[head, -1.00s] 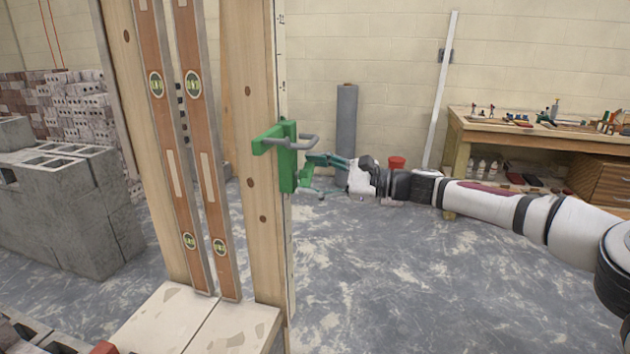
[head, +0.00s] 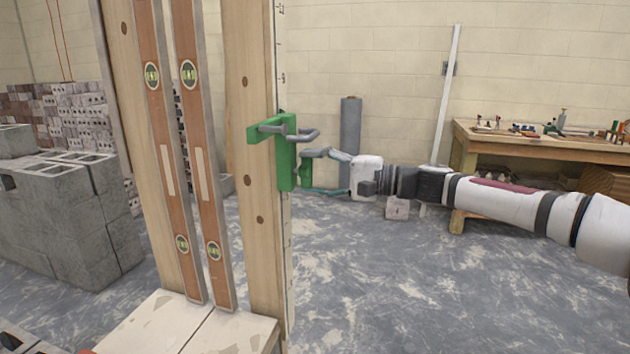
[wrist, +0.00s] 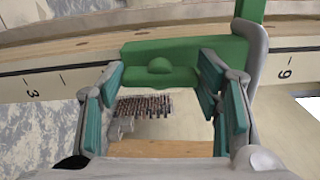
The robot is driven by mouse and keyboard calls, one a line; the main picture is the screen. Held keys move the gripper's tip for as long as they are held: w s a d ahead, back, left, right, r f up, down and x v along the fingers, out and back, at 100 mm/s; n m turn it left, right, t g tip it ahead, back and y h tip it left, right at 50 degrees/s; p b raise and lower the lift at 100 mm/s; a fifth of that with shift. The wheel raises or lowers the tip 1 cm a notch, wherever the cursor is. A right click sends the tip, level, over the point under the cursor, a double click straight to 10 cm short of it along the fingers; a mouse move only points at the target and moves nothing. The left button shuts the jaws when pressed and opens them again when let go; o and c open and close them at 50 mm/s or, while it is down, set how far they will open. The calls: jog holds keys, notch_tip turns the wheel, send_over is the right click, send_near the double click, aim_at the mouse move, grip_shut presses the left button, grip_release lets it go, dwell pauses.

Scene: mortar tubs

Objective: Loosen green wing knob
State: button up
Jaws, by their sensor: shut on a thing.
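A green clamp bracket (head: 286,160) with a grey bent rod sits on an upright wooden post (head: 250,110). The green wing knob (head: 306,176) is on the bracket's right side; in the wrist view it shows as a wide green piece with a rounded boss (wrist: 160,66). My gripper (head: 304,171) reaches in from the right, one finger above the knob and one below. In the wrist view, its teal-padded fingertips (wrist: 160,74) meet the knob's two ends, so it is shut on the knob. The knob's threaded part is hidden.
Two spirit levels (head: 211,170) stand against the post's left side. Grey blocks (head: 70,210) are stacked at left. A workbench (head: 540,145) with tools stands at right, and a grey roll (head: 350,140) leans at the wall. The floor (head: 400,290) below my arm is clear.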

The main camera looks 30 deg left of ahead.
jog(key=shift+n+b, duration=0.35)
jog(key=shift+n, duration=0.35)
jog(key=o, duration=1.2)
jog(key=shift+c, duration=0.2)
jog(key=shift+d, duration=0.1)
jog(key=v, duration=1.2)
jog(key=shift+w, duration=0.1)
